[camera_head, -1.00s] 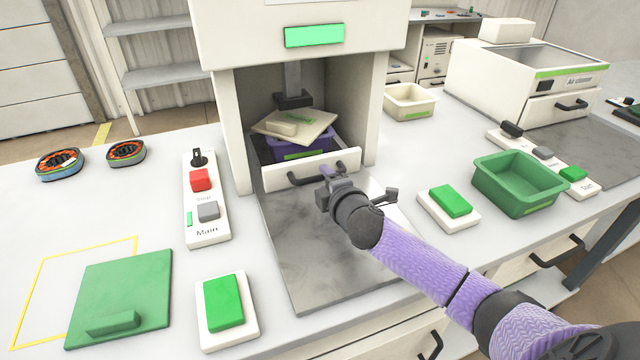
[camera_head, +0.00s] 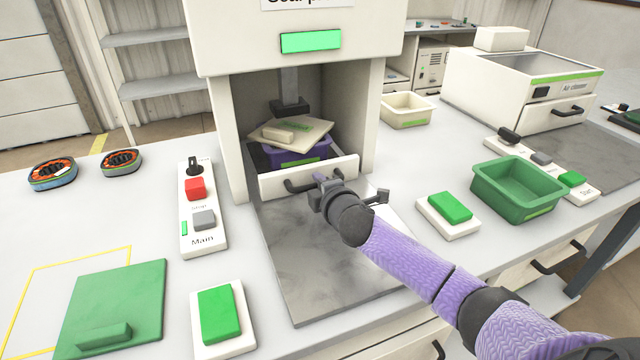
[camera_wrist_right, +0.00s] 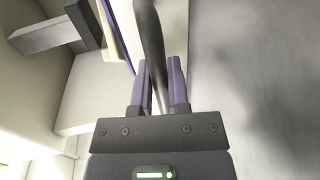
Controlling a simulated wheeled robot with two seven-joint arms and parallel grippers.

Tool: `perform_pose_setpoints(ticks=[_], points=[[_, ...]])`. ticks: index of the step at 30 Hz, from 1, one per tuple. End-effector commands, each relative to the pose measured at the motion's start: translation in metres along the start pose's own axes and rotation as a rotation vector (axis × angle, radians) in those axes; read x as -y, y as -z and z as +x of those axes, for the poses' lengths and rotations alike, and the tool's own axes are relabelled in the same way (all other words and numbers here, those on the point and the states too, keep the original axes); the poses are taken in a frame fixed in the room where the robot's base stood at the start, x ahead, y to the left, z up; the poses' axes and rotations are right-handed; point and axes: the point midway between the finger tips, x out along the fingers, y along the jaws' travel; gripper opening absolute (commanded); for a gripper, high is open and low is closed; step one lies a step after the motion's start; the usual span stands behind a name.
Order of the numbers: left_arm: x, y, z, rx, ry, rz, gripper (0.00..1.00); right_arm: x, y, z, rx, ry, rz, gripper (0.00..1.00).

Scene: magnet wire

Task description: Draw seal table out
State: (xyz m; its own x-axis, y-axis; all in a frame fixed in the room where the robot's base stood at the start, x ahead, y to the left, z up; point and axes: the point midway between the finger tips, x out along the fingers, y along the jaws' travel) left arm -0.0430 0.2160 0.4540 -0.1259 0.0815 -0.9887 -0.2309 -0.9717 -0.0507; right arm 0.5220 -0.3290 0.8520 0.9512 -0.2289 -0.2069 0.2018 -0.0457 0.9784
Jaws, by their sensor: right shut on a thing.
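The seal table is a white-fronted drawer (camera_head: 280,183) in the opening of the seal press (camera_head: 292,50). It stands partly out over the grey metal plate (camera_head: 318,265). A purple container (camera_head: 299,155) sits on it, with a cream lid-like plate (camera_head: 304,134) lying tilted on top. My right gripper (camera_head: 322,183) is at the drawer's dark handle (camera_head: 300,187). In the right wrist view the two fingers (camera_wrist_right: 160,85) are on either side of the handle bar (camera_wrist_right: 150,45), shut on it. My left gripper is not in view.
A switch panel marked Main (camera_head: 203,210) stands left of the press. Green push buttons stand at front left (camera_head: 219,313) and right (camera_head: 450,207) of the plate. A green bin (camera_head: 518,187) is farther right. The grey plate before the drawer is clear.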

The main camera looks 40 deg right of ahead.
Motion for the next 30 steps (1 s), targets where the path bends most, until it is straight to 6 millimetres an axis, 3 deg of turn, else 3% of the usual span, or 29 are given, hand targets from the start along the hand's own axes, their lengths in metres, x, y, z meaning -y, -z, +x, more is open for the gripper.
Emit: perform_pose_setpoints(ticks=[30], points=[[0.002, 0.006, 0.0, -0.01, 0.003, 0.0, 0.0, 0.001, 0.0, 0.0, 0.0, 0.003, 0.0, 0.0]])
